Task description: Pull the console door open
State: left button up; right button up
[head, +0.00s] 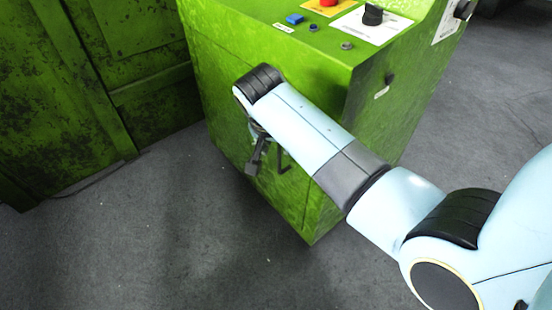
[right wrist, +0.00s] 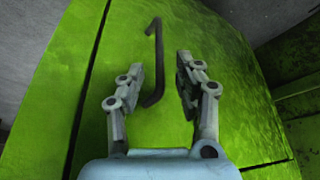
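The green console (head: 330,80) stands in the middle of the head view. Its door (head: 225,110) is on the front face and looks shut, with a dark seam around it. In the right wrist view the door (right wrist: 200,40) fills most of the picture, with a thin dark bar handle (right wrist: 155,62) on it. My right gripper (right wrist: 160,75) is open, its two fingers on either side of the handle's lower part, with gaps. In the head view the right gripper (head: 268,165) is partly hidden behind my forearm. My left gripper is not in view.
The console top carries a red button (head: 328,2), a blue button (head: 295,19) and a black knob (head: 373,14). A large green machine panel (head: 80,80) stands at the left. Bare grey floor (head: 160,240) lies in front of the console.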

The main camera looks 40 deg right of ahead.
aim_at(279, 156)
jog(key=b+x, duration=0.1)
jog(key=x, duration=0.2)
jog(key=shift+s+f, duration=0.1)
jog(key=shift+s, duration=0.05)
jog(key=b+x, duration=0.1)
jog(key=x, duration=0.3)
jog(key=shift+b, duration=0.35)
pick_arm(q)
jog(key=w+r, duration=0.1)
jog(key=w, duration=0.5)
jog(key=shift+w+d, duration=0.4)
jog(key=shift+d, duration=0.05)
pick_arm(e)
jog(key=shift+d+f, duration=0.1)
jog(key=shift+f, duration=0.15)
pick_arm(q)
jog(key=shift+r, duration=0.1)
pick_arm(e)
jog(key=shift+c, duration=0.4)
grip_shut()
